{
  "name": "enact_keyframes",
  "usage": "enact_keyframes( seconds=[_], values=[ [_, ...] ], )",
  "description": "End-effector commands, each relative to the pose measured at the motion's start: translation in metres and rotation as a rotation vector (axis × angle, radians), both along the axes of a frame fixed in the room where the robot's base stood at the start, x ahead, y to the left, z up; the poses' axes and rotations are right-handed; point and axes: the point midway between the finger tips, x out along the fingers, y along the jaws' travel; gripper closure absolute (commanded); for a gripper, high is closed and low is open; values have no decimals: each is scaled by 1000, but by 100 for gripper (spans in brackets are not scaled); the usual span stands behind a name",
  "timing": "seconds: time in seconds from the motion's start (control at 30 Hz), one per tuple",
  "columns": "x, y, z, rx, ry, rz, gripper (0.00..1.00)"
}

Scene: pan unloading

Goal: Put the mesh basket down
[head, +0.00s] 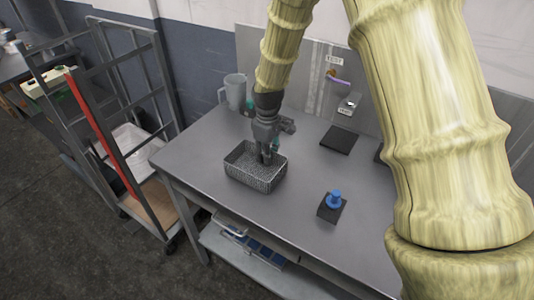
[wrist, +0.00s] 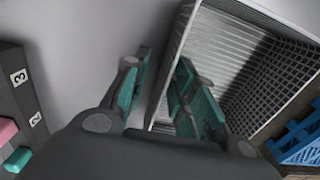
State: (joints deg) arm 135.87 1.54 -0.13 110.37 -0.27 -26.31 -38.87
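The mesh basket (head: 256,180), a grey wire box with an open top, appears to rest upright on the grey table (head: 205,150) near its front left edge. My gripper (head: 268,157) points down at the basket's far side. In the wrist view, my gripper (wrist: 163,88) has its teal-padded fingers spread apart. One finger is outside the basket (wrist: 235,50) and the other is inside, with a basket wall between them. A gap shows between the outer finger and that wall. The fingertips' depth along the wall is hard to tell.
A blue knobbed piece on a dark pad (head: 332,205) stands right of the basket. A black pad (head: 341,139) and a clear jug (head: 235,90) are farther back. A cart (head: 125,150) stands left. A blue crate (head: 255,245) lies on the lower shelf.

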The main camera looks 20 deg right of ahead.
Motion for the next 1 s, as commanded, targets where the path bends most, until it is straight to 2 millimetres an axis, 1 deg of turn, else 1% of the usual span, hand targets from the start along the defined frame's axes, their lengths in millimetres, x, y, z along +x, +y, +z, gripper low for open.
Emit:
enact_keyframes(
  seconds=[0.17,0.27,0.37,1.0],
  values=[
    [0,0,1,0,0,0,73],
    [0,0,6,1,-1,0,73],
    [1,0,14,0,-2,0,73],
    [2,-2,103,0,-2,0,73]
  ],
)
